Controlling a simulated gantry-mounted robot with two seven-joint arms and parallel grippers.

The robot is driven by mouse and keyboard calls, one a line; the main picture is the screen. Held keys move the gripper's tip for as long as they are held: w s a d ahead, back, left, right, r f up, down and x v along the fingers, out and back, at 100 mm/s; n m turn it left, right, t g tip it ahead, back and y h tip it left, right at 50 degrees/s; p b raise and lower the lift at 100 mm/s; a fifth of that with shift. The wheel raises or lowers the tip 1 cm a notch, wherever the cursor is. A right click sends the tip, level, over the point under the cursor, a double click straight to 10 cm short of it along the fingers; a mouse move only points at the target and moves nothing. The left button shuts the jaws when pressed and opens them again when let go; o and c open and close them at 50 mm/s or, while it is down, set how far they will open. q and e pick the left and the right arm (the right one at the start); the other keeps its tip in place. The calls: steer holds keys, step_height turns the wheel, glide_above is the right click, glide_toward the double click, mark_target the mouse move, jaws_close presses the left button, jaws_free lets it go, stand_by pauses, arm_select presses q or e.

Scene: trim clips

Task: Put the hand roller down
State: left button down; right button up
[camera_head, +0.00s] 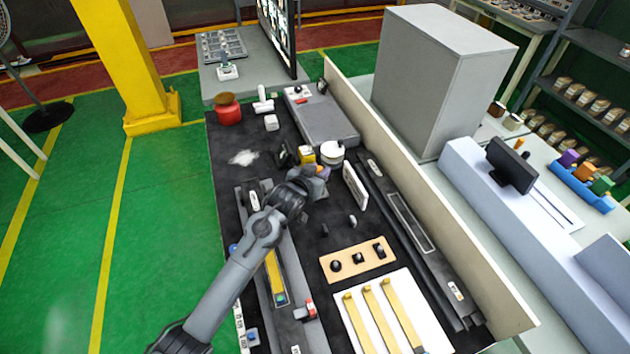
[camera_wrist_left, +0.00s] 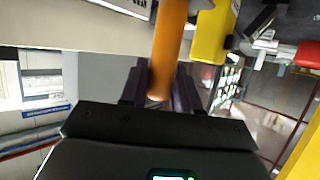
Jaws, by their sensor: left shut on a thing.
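My left gripper (camera_head: 312,182) is over the middle of the dark worktop in the head view. In the left wrist view, its two dark fingers (camera_wrist_left: 161,88) are shut on an orange cylindrical handle (camera_wrist_left: 169,45), which I take to be the hand roller's. The handle runs to the top edge of that view, so its far end is cut off. In the head view my gripper hides most of the roller, and I cannot tell whether it touches the worktop. My right gripper is not in view.
A yellow block (camera_head: 305,154) and a white round container (camera_head: 332,152) stand close beyond my left gripper. A white upright panel (camera_head: 355,187) stands to its right. A wooden board with black knobs (camera_head: 357,262) lies nearer. A red jar (camera_head: 228,112) stands at the far left.

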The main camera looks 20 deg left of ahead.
arm_select(q)
steer(key=shift+w+a+f, duration=0.2)
steer(key=shift+a+f, duration=0.2)
steer(key=shift+a, duration=0.2)
steer(key=shift+f, duration=1.9)
